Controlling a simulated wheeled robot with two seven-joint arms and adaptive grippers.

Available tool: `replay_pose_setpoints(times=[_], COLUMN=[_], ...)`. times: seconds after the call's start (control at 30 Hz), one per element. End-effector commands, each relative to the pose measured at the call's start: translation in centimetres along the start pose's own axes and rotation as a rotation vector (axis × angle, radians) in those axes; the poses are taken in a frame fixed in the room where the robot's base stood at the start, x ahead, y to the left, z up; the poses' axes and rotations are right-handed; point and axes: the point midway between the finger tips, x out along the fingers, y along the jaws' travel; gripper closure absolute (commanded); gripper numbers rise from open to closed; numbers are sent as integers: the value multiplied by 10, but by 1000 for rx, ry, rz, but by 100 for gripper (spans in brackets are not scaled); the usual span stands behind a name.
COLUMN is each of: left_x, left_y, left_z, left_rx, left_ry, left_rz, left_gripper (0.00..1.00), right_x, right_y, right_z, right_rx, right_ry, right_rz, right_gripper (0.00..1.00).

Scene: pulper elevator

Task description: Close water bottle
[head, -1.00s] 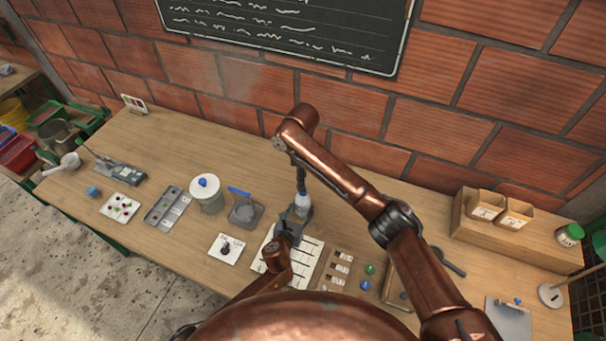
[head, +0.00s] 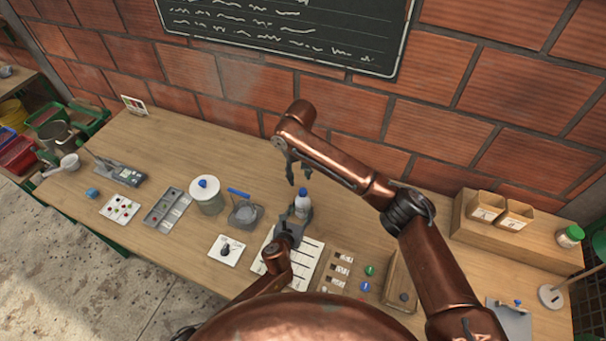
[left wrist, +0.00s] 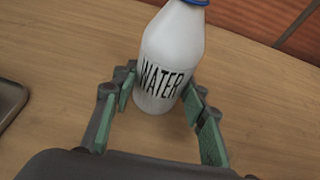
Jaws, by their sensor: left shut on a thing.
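The white water bottle (head: 302,204) stands upright on the table, with a blue cap (head: 302,191) on its top. In the left wrist view the bottle (left wrist: 168,60) shows its WATER label, and only the lower edge of the blue cap (left wrist: 196,2) is in the picture. My left gripper (head: 296,219) is shut on the bottle's lower body, one finger on each side. My right gripper (head: 298,173) hangs just above the cap with its fingers apart, empty and clear of the bottle. How tightly the cap sits cannot be told.
A wooden box (head: 470,222) stands at the right. The brick wall is close behind.

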Motion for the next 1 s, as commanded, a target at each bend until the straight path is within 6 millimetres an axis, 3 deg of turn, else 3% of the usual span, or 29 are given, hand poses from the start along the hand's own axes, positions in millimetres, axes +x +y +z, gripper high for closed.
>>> replay_pose_setpoints(times=[1.0], left_x=[0], left_y=[0], left_z=[-1], left_rx=[0], left_ry=[1], left_rz=[0], left_gripper=[100], right_x=[-10], right_y=[4], right_z=[4], right_rx=[-2146], right_ry=[-6], right_rz=[-14], right_gripper=[66])
